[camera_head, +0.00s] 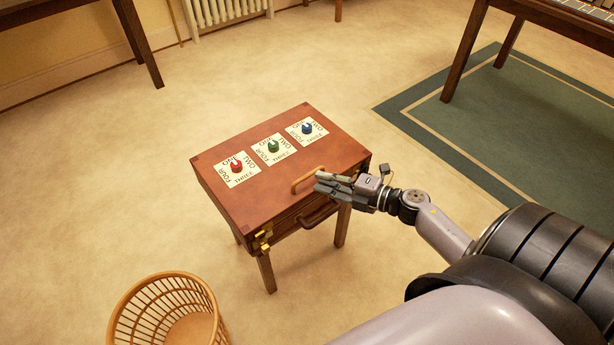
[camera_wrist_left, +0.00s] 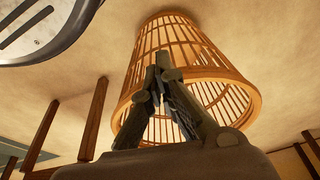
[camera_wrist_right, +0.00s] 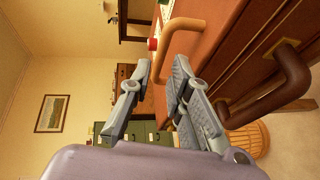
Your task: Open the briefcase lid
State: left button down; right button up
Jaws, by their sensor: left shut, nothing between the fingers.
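The brown wooden briefcase (camera_head: 232,206) lies flat on a small wooden stand, its lid closed. Red (camera_head: 236,167), green (camera_head: 272,146) and blue (camera_head: 307,127) knobs stand on cream dial cards on the lid. A light wooden handle (camera_head: 304,181) rises from the lid's near right edge. A dark handle (camera_head: 318,214) is on the front side below it. My right gripper (camera_head: 322,184) is open at the light handle. In the right wrist view, the light handle (camera_wrist_right: 186,24) shows between and beyond its fingertips (camera_wrist_right: 161,70); contact is unclear. My left gripper (camera_wrist_left: 160,68) is shut and empty.
A wicker wastebasket (camera_head: 168,312) stands on the floor near the stand's front left leg; it fills the left wrist view behind the fingers. Brass latches (camera_head: 263,240) show at the briefcase's near corner. A green rug (camera_head: 510,120) and table lie right; a radiator (camera_head: 225,12) is at the back.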

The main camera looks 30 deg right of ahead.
aim_at(307, 175)
jog(key=x, duration=0.4)
jog(key=shift+w+f, duration=0.1)
jog(key=shift+w, duration=0.1)
jog(key=shift+w+a, duration=0.3)
jog(key=shift+w, duration=0.15)
pick_arm(q)
jog(key=shift+w+r, duration=0.15)
jog(key=shift+r, duration=0.8)
jog(key=shift+f, duration=0.1)
pick_arm(e)
jog(key=shift+c, duration=0.4)
grip_shut()
pick_arm(q)
jog(key=shift+w, duration=0.25)
pick_arm(e)
jog(key=shift+f, duration=0.1)
